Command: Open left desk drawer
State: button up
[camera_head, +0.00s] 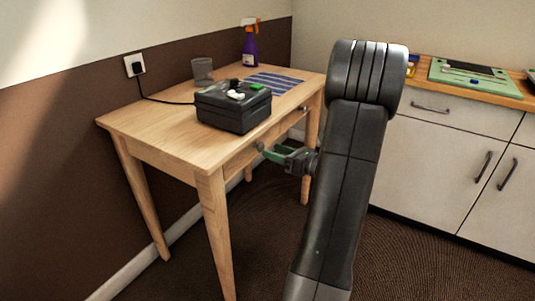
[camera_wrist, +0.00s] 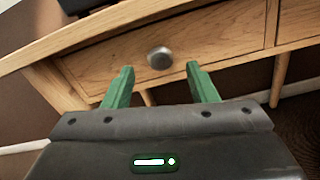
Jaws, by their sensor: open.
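The wooden desk (camera_head: 150,125) stands against the brown wall in the head view. Its left drawer (camera_head: 238,163) looks shut, its front flush with the desk frame. In the wrist view the left drawer front (camera_wrist: 215,38) fills the upper middle, with a round grey metal knob (camera_wrist: 160,58) on it. My gripper (camera_head: 268,154) is at the desk front, facing this drawer. In the wrist view my green-fingered gripper (camera_wrist: 159,70) is open, one fingertip to each side below the knob. I cannot tell whether a finger touches it.
A black box (camera_head: 233,112), a glass (camera_head: 202,70), a purple spray bottle (camera_head: 250,48) and a striped blue cloth (camera_head: 275,83) are on the desktop. The right drawer knob (camera_head: 303,108) is farther along. White cabinets (camera_head: 440,150) stand at the right; carpet lies between.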

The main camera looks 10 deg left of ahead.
aim_at(263, 147)
jog(key=shift+b+x, duration=0.35)
jog(key=shift+x, duration=1.4)
grip_shut()
jog(key=shift+d, duration=0.1)
